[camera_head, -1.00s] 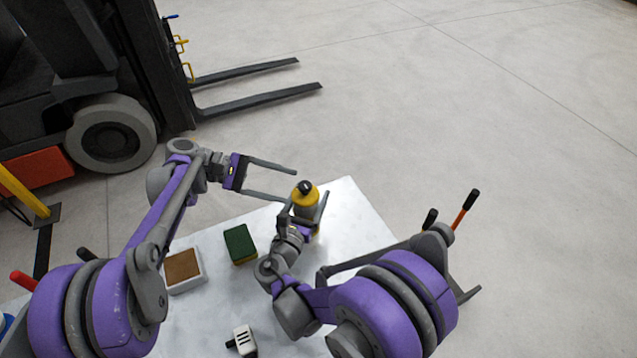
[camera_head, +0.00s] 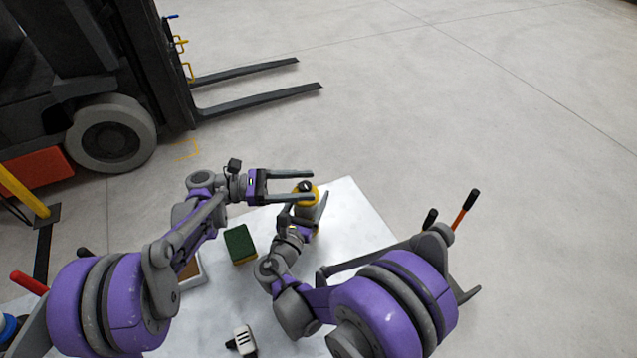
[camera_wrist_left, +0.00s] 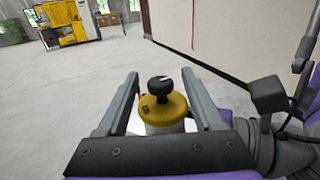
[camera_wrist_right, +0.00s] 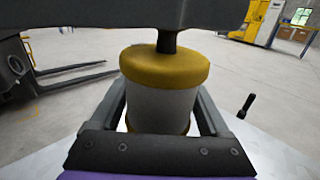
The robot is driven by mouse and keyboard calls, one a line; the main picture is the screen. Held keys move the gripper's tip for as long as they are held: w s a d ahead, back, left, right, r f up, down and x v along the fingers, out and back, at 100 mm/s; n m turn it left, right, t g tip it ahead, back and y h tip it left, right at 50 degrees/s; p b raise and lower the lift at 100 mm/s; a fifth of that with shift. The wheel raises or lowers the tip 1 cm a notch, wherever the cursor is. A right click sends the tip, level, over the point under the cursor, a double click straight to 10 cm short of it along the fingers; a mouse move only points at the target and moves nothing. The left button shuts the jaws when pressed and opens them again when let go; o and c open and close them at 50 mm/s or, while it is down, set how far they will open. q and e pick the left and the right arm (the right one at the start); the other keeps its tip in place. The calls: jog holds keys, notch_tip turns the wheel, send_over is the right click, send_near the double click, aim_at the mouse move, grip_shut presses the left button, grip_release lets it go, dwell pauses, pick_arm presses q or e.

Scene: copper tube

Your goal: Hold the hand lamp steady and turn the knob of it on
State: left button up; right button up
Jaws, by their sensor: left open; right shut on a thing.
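The hand lamp (camera_head: 310,203) stands upright on the white table, with a yellow top, a pale body and a black knob. It also shows in the right wrist view (camera_wrist_right: 165,100). My right gripper (camera_head: 302,215) is shut around the lamp's body, one finger on each side. My left gripper (camera_head: 303,186) is open at the lamp's top. In the left wrist view the black knob (camera_wrist_left: 160,88) and the yellow top lie between its two fingers, apart from both. In the right wrist view my left gripper covers the upper part of the knob (camera_wrist_right: 167,41).
A green and yellow sponge (camera_head: 240,243) lies on the table (camera_head: 350,225) left of the lamp. A brown-filled tray (camera_head: 192,272) is partly hidden by my left arm. A small white device (camera_head: 243,341) lies nearer. A forklift (camera_head: 110,100) stands on the floor at far left.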

aim_at(318, 193)
pick_arm(q)
jog(key=shift+d, duration=2)
grip_shut()
